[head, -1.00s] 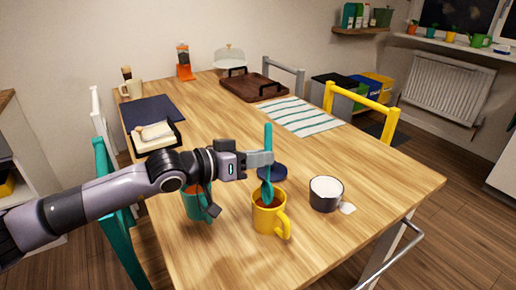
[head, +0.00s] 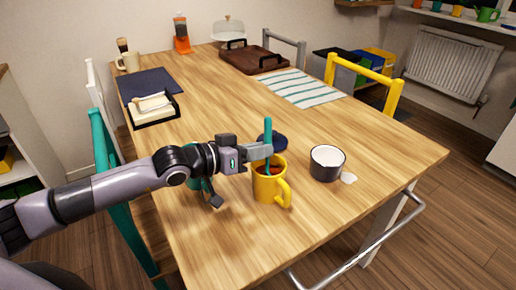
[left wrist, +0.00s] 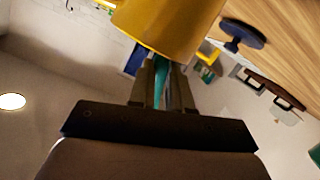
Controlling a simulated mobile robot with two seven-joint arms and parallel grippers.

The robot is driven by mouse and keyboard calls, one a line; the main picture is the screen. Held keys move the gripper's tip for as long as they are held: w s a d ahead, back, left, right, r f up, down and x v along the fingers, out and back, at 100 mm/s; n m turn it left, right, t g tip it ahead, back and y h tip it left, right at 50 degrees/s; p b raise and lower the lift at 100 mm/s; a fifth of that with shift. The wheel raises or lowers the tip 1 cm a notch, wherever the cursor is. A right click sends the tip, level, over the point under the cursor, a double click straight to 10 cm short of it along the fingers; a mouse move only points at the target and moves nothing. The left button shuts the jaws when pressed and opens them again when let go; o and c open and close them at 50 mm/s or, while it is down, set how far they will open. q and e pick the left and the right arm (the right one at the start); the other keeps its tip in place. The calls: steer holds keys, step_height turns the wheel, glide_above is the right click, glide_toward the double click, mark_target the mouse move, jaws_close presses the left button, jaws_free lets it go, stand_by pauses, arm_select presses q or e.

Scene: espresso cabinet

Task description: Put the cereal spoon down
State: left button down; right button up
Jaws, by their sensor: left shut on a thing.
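The cereal spoon is teal and stands nearly upright, its handle (head: 268,131) rising above my left gripper (head: 263,152). My left gripper is shut on the spoon, just above the rim of the yellow mug (head: 268,188). The spoon's lower end goes down into the mug, which has dark reddish contents, and its tip is hidden inside. In the left wrist view, the teal spoon (left wrist: 162,82) is between the fingers, close to the yellow mug (left wrist: 170,24). My right gripper is not in view.
A teal mug (head: 194,183) stands partly behind my left arm. A dark blue round object (head: 277,141) lies behind the yellow mug. A dark cup with a white inside (head: 327,164) stands to the right.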

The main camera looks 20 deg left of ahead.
arm_select(q)
steer(key=c, duration=1)
jaws_free()
steer(key=b+v, duration=0.1)
steer(key=v, duration=0.2)
steer(key=f+b+v, duration=0.1)
steer(key=b+v, duration=0.1)
steer(key=v, duration=0.1)
steer(key=f+b+v, duration=0.1)
steer(key=v, duration=0.2)
steer(key=shift+s+a+r, duration=0.1)
steer(key=shift+s+a, duration=0.2)
steer(key=shift+s, duration=0.1)
